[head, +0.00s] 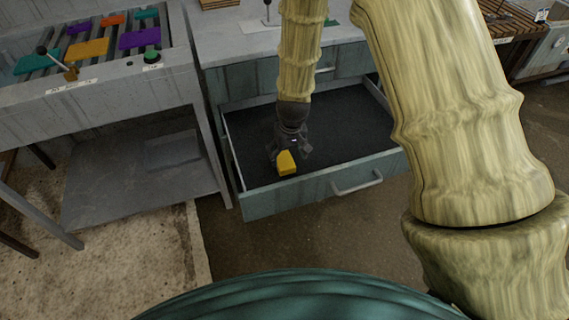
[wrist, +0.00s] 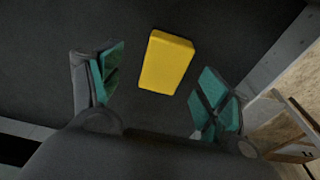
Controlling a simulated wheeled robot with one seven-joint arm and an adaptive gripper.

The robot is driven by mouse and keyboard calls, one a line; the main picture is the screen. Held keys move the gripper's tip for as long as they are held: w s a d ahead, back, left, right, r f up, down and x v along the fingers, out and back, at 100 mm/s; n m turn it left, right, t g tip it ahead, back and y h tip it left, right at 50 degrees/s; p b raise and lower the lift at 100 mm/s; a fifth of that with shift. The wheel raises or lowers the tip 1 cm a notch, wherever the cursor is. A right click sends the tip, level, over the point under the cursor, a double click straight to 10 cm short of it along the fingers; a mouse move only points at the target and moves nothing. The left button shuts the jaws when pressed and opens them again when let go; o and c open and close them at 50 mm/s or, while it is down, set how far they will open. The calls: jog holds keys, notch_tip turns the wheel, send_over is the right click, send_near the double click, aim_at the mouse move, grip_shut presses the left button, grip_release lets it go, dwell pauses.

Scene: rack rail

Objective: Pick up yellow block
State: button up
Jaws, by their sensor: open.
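The yellow block (head: 287,163) lies in the open drawer (head: 318,188), near its front left, on the dark drawer floor. In the wrist view the yellow block (wrist: 166,62) shows whole, just beyond and between the fingertips. My gripper (head: 291,150) reaches down into the drawer over the block. In the wrist view my gripper (wrist: 158,88) is open, with one teal-padded finger on each side and clear gaps to the block. I cannot tell the exact height of the fingertips above the drawer floor.
The drawer's front wall with a handle (head: 357,184) and its left side wall are close to my gripper. The rest of the drawer is empty. At left stands a grey table (head: 120,88) with a rack of coloured plates, a lever and a green button (head: 152,57).

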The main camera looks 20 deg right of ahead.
aim_at(285, 160)
jog(key=f, duration=0.2)
jog(key=w+f, duration=0.1)
jog(key=shift+a+f, duration=0.25)
jog(key=shift+a, duration=0.15)
jog(key=shift+w+f, duration=0.15)
jog(key=shift+f, duration=0.65)
jog(key=shift+c, duration=0.4)
jog(key=c, duration=1.1)
jog(key=shift+r, duration=0.15)
notch_tip(285, 160, up, 10)
jog(key=shift+f, duration=0.1)
jog(key=o, duration=0.5)
jog(key=c, duration=0.3)
